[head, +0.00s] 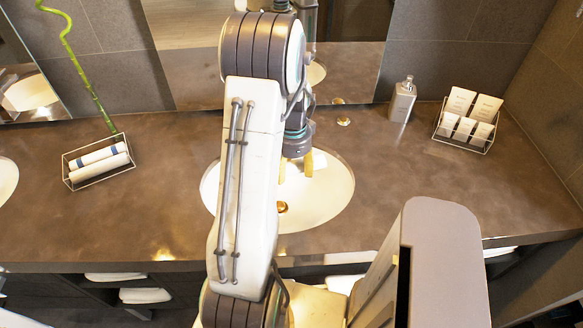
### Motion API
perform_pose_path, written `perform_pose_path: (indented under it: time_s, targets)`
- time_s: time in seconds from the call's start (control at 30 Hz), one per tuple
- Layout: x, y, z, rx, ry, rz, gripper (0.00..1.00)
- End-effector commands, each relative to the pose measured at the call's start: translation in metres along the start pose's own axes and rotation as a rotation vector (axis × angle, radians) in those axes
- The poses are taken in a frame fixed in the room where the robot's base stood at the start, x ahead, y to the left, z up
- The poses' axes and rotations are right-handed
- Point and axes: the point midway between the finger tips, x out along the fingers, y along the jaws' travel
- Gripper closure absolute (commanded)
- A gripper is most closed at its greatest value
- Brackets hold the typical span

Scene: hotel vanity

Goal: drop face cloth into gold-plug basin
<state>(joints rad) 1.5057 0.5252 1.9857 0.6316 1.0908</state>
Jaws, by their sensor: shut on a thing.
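The basin with the gold plug (282,207) is a white oval bowl (335,193) sunk in the brown counter at the centre. My arm crosses in front of its left part. My gripper (296,168) is over the far part of this basin, with its yellow fingers pointing down. It is shut on the face cloth, but the white cloth is hard to make out against the white bowl and behind my arm. A wire basket (67,171) to the left holds rolled white cloths (100,162), one with a blue band.
A soap dispenser (402,100) and a wire rack of small toiletries (467,118) stand at the back right. Another white basin (5,181) is cut off at the left edge. A mirror stands behind. The counter (430,185) is clear right of the basin.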

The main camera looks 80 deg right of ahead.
Motion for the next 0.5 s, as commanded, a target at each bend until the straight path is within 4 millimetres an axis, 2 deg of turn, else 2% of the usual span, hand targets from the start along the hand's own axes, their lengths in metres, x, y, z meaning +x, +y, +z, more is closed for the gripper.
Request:
perform_pose_path:
  time_s: [0.2, 0.5]
  targets:
    - [0.000, 0.000, 0.000, 0.152, 0.000, 0.001, 0.66]
    - [0.010, 0.000, 0.000, 0.226, 0.000, 0.001, 0.66]
